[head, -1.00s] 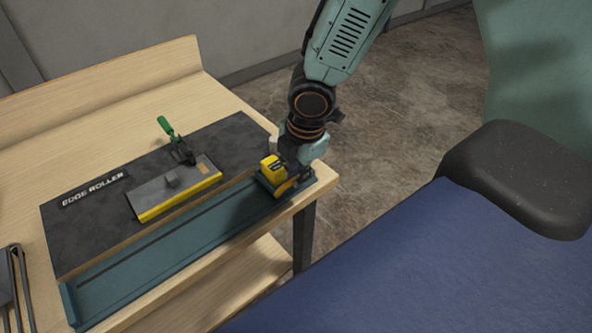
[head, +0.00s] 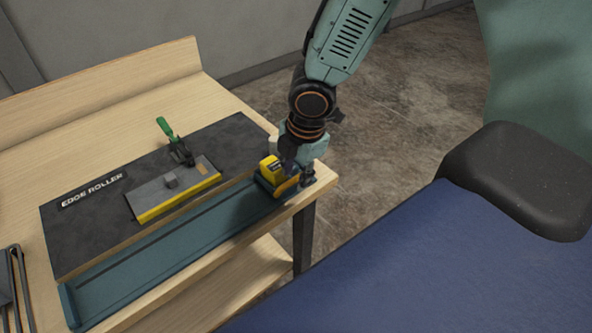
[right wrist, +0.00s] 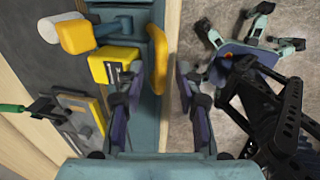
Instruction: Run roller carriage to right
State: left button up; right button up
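The roller carriage (head: 270,170), with yellow parts on a teal base, sits at the right end of the teal track (head: 165,252) along the bench's front edge. In the right wrist view its yellow block (right wrist: 108,66) lies left of the fingers, and its rounded yellow bar (right wrist: 158,50) shows beyond the gap between them. My right gripper (head: 302,176) is at the carriage's right side. In the wrist view the gripper (right wrist: 160,85) has its fingers apart with nothing clearly gripped. Whether the fingers touch the carriage is hard to tell. My left gripper is out of view.
A grey plate (head: 163,190) with a yellow edge lies on the dark mat (head: 80,235), under a green-handled clamp (head: 170,132). An "EDGE ROLLER" label (head: 92,189) lies at the mat's left. The wooden bench (head: 110,120) ends just right of the track, with open floor beyond.

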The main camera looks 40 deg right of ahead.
notch_tip(320, 180, up, 12)
jog(key=s, duration=0.2)
jog(key=shift+s+d, duration=0.15)
jog(key=shift+s, duration=0.05)
jog(key=shift+f, duration=0.2)
dwell(0.5)
jog(key=s+a+f+m+g+y+b, duration=0.1)
jog(key=s+a+f+m+b, duration=0.2)
jog(key=f, duration=0.6)
jog(key=s+a+f+m+b, duration=0.2)
jog(key=s+f+m, duration=0.15)
jog(key=f, duration=0.55)
jog(key=s+a+f+m+g+y+b, duration=0.1)
jog(key=s+a+f+m+b, duration=0.2)
jog(key=f, duration=0.5)
jog(key=s+d+f+m+h+b, duration=0.1)
jog(key=s+f+m+h+b, duration=0.1)
jog(key=s+f+m+b, duration=0.4)
jog(key=s+f+m, duration=0.4)
jog(key=s+f, duration=0.3)
jog(key=f, duration=0.3)
jog(key=shift+d, duration=0.4)
jog(key=shift+s, duration=0.1)
